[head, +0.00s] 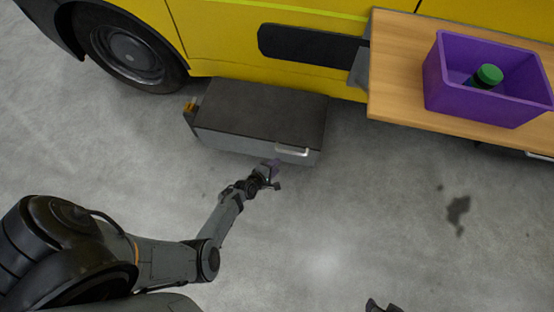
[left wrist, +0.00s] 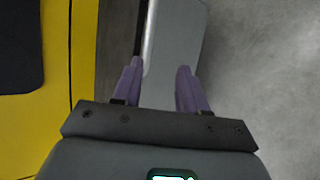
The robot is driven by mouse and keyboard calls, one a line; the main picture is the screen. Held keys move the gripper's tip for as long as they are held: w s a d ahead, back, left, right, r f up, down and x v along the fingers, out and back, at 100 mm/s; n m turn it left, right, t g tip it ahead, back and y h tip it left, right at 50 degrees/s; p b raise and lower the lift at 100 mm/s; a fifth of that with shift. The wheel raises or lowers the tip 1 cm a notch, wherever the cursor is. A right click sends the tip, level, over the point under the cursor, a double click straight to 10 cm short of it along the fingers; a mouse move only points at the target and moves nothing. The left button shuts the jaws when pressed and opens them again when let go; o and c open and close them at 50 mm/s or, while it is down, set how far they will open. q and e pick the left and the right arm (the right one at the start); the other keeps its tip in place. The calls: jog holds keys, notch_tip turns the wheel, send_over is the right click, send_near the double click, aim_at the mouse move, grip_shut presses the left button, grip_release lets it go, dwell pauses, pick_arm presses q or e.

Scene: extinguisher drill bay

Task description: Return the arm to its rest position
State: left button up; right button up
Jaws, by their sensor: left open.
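My left arm (head: 170,262) reaches in from the lower left in the head view. Its left gripper (head: 271,175) is just in front of the grey box's handle side, and its purple fingers are apart and empty. In the left wrist view the open gripper (left wrist: 158,78) points at the grey front panel (left wrist: 175,40). The pale handle (left wrist: 149,38) appears between the lines of the two fingers there; I cannot tell whether they touch it. A small dark piece (head: 381,306) at the bottom edge of the head view may be my right gripper; its jaws cannot be made out.
The grey box (head: 255,112) with a white handle (head: 292,151) sits low beside the yellow vehicle (head: 225,40). A wooden shelf (head: 395,85) at upper right bears a purple bin (head: 490,107) holding a green-capped item (head: 489,75). The concrete floor (head: 350,215) in front is clear.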

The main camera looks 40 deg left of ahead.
pick_arm(q)
jog(key=shift+s, duration=0.1)
dwell(0.3)
jog(key=s+a+g+p, duration=0.1)
jog(key=s+p, duration=0.2)
jog(key=s, duration=0.4)
jog(key=s+a+r+m+p, duration=0.4)
jog(key=a+r+m+p, duration=0.1)
jog(key=r, duration=0.3)
jog(key=s+d+r+m+g+p, duration=0.15)
jog(key=d+r+m, duration=0.25)
jog(key=r, duration=0.4)
jog(key=s+d+r+m+g+p, duration=0.1)
jog(key=d+r+m+p, duration=0.25)
jog(key=r, duration=0.45)
jog(key=s+d+r+m+g+p, duration=0.1)
jog(key=d+r+m, duration=0.3)
jog(key=r, duration=0.5)
jog(key=s+d+r+m+g, duration=0.35)
jog(key=s+r+m, duration=0.25)
jog(key=r, duration=0.3)
notch_tip(320, 180, up, 38)
jog(key=p, duration=3.8)
jog(key=shift+a+m, duration=0.35)
jog(key=shift+a, duration=0.1)
